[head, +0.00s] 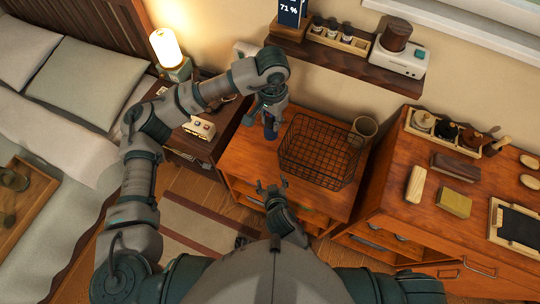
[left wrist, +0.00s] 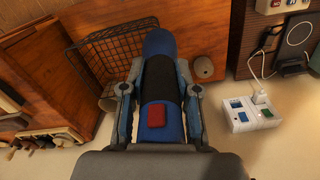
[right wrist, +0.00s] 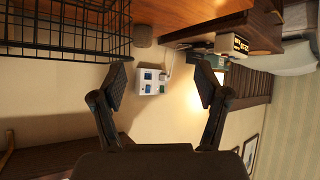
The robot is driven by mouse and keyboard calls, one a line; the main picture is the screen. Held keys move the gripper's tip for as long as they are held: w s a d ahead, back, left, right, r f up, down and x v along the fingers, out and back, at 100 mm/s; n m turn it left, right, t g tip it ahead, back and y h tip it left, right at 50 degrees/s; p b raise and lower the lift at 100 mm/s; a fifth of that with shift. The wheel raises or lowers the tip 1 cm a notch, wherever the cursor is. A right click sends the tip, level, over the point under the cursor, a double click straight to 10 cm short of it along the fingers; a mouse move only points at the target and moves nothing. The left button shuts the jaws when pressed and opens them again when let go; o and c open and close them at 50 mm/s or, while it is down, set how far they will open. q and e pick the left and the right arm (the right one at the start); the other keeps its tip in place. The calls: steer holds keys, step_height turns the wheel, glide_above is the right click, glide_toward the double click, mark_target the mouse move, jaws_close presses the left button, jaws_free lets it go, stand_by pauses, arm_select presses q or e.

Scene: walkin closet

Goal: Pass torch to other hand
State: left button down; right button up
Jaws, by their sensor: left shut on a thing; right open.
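The torch is blue with a black middle band and a red button. It stands out clearly between the fingers in the left wrist view (left wrist: 157,46), and its lower end shows in the head view (head: 270,133). My left gripper (head: 269,112) is shut on the torch and holds it over the left part of the wooden cabinet top (head: 245,150). My right gripper (head: 270,187) is open and empty, nearer to my body than the torch and apart from it. The right wrist view shows nothing between its spread fingers (right wrist: 163,83), and the torch is not visible there.
A black wire basket (head: 318,152) stands on the cabinet just right of the torch, with a beige cup (head: 362,130) behind it. A wall shelf (head: 340,62) overhangs the back. A nightstand (head: 205,145) stands left; a higher dresser (head: 455,215) stands right.

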arm_select(q)
steer(key=shift+d, duration=0.15)
arm_select(e)
step_height(320, 180, up, 11)
steer(key=a+m+t, duration=0.1)
steer(key=t, duration=0.1)
arm_select(q)
steer(key=shift+d, duration=0.15)
arm_select(e)
steer(key=m+t+h, duration=0.1)
steer(key=m, duration=0.1)
glide_toward(271, 136)
steer(key=x, duration=1.2)
steer(key=shift+w+f, duration=0.15)
steer(key=c, duration=1.3)
arm_select(q)
steer(key=c, duration=0.8)
jaws_free()
arm_select(e)
jaws_close()
arm_select(q)
steer(key=shift+o, duration=0.2)
steer(key=shift+r, duration=0.1)
